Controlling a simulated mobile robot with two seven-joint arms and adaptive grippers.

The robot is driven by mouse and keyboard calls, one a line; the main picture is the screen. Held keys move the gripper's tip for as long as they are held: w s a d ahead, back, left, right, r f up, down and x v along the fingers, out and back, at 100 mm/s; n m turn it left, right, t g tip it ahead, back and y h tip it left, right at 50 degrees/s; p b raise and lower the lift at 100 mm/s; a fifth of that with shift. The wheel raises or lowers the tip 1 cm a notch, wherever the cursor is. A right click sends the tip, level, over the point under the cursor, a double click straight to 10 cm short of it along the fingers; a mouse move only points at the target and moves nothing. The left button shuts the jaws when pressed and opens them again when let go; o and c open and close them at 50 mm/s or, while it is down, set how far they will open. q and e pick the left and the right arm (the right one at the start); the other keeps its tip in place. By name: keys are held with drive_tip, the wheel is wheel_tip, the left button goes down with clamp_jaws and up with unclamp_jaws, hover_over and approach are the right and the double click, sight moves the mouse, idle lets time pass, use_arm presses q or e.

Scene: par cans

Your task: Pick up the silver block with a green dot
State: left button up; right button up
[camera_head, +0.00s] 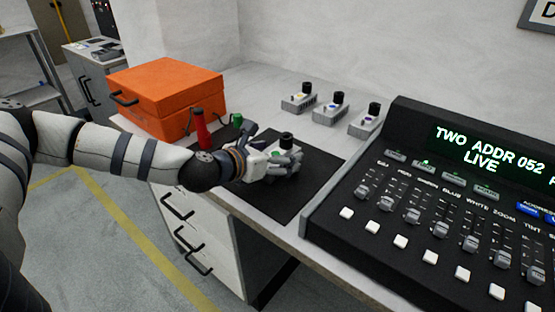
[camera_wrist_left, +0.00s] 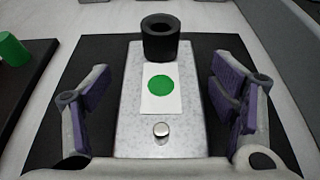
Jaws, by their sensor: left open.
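The silver block with a green dot (camera_wrist_left: 195,128) lies on the black mat (camera_wrist_left: 105,52) in the left wrist view. It bears a white label with the green dot, a black knob at its far end and a small silver button. My left gripper (camera_wrist_left: 164,100) is open, with one finger on each side of the block and a gap on both sides. In the head view my left gripper (camera_head: 284,163) is over the mat and partly hides the silver block (camera_head: 286,143), whose black knob shows. My right gripper is in neither view.
Several similar silver blocks with other dots, such as one with a blue dot (camera_head: 331,110), stand behind the mat. A large lighting console (camera_head: 440,200) is at the right. An orange case (camera_head: 167,88), a red-handled tool (camera_head: 201,128) and a green cylinder (camera_head: 238,120) are at the left.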

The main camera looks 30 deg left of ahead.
use_arm(q)
drive_tip(key=shift+w+f, duration=0.1)
drive_tip(key=shift+w, duration=0.15)
drive_tip(key=shift+c, duration=0.3)
drive_tip(key=c, duration=1.7)
